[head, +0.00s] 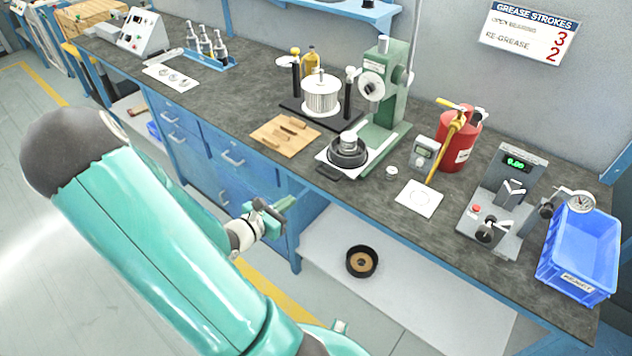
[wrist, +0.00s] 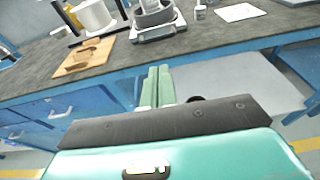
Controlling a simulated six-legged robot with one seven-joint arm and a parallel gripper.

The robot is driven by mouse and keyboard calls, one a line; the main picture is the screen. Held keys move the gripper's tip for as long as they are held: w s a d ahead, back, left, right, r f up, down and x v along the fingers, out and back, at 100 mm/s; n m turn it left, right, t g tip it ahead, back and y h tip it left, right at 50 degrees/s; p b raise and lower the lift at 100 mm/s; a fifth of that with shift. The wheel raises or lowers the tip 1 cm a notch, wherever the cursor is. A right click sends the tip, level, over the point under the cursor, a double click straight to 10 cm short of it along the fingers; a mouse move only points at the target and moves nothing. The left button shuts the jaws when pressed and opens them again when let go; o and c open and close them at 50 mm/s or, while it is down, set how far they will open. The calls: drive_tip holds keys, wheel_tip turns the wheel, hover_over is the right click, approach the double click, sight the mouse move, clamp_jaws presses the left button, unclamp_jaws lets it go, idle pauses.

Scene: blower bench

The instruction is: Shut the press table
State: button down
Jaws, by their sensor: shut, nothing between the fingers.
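The green arbor press (head: 388,105) stands on the bench. Its light, plate-like press table (head: 364,171) sticks out in front of the column toward the bench's front edge, with a dark handle (head: 328,172) at its front. A dark round cup with a metal part (head: 348,150) sits on the table. The table also shows at the top of the wrist view (wrist: 158,34). My gripper (head: 286,203) is in front of the bench, below its top, apart from the table. In the wrist view its green fingers (wrist: 158,72) are together and empty, pointing toward the bench edge.
A wooden board (head: 284,133) lies left of the press, with a white cylinder (head: 320,93) behind it. Right are a small meter (head: 424,153), white card (head: 420,198), red canister (head: 458,138) and blue bin (head: 580,245). A dark bowl (head: 361,262) rests on the lower shelf.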

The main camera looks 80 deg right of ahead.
drive_tip(key=x, duration=1.4)
drive_tip(key=shift+w+d, duration=0.1)
drive_tip(key=shift+d, duration=0.05)
drive_tip(key=shift+d, duration=0.1)
